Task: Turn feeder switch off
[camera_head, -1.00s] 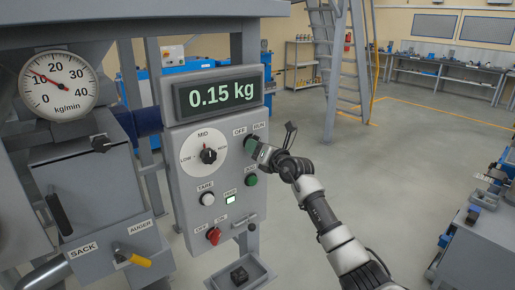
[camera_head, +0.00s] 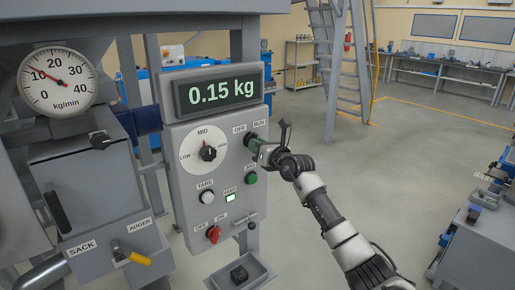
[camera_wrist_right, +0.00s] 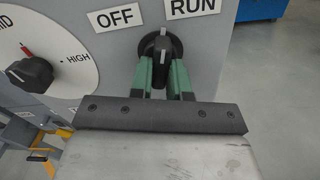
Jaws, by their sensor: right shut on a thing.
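The feeder switch (camera_wrist_right: 161,55) is a black rotary knob between the OFF and RUN labels on the grey control panel (camera_head: 178,140). In the right wrist view its white mark points up, between the two labels. My right gripper (camera_wrist_right: 163,75) has its green fingers shut on the knob, one on each side. In the head view my right gripper (camera_head: 254,146) is at the panel's upper right and hides most of the switch. My left gripper is not in view.
A LOW-MID-HIGH dial (camera_head: 208,153) is left of the switch. A green JOG button (camera_head: 250,178), a white TARE button (camera_head: 207,198) and a red knob (camera_head: 213,234) are below. The display (camera_head: 220,93) reads 0.15 kg. Open floor lies to the right.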

